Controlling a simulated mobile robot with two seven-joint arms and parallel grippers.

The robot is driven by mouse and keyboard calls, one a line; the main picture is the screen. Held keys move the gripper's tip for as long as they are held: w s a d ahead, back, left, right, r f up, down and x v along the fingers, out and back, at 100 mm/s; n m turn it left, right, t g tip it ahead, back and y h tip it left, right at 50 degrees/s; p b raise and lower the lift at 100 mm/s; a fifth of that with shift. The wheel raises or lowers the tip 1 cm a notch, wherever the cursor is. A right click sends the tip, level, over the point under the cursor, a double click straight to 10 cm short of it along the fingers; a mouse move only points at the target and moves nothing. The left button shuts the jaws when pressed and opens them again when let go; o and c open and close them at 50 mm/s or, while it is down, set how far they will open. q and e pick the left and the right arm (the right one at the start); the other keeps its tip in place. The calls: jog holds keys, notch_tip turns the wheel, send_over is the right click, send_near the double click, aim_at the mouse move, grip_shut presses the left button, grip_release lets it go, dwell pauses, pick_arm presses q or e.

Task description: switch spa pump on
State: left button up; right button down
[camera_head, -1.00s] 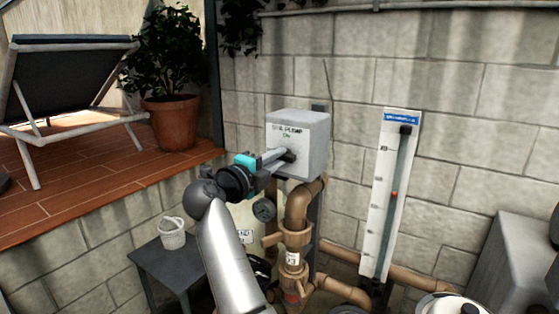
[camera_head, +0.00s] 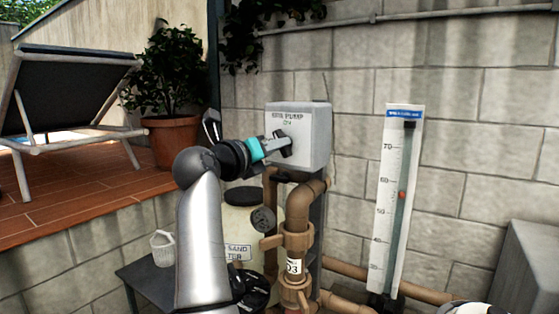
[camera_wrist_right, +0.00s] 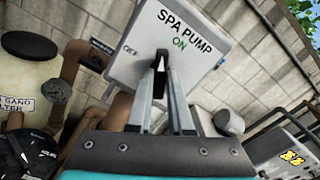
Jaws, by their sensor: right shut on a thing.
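The spa pump switch box (camera_head: 318,135) is a pale grey box on the block wall, lettered "SPA PUMP" and "ON". It also fills the upper middle of the right wrist view (camera_wrist_right: 205,22), where "OFF" shows at its left. My right gripper (camera_head: 279,146) is at the box's front face, its fingers closed around the black switch handle (camera_head: 285,148). In the right wrist view, the fingers (camera_wrist_right: 161,85) lie on both sides of the dark handle (camera_wrist_right: 161,68), just below the lettering. They partly hide the handle, so its exact setting is unclear. My left gripper is not in view.
Brown pipes (camera_head: 299,208) and a round gauge (camera_head: 263,219) stand below the box. A white flow-tube panel (camera_head: 391,235) is to the right. A sand filter (camera_head: 240,220), a small table (camera_head: 135,272) with a white basket (camera_head: 163,247) and a potted plant (camera_head: 172,142) are left.

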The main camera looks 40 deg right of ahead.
jog(key=m+b, duration=0.4)
jog(key=m, duration=0.2)
jog(key=shift+m+b, duration=0.3)
jog(key=shift+b, duration=0.05)
jog(key=c, duration=0.7)
grip_release()
jog(key=shift+b+v, duration=1.05)
jog(key=shift+v, duration=2.45)
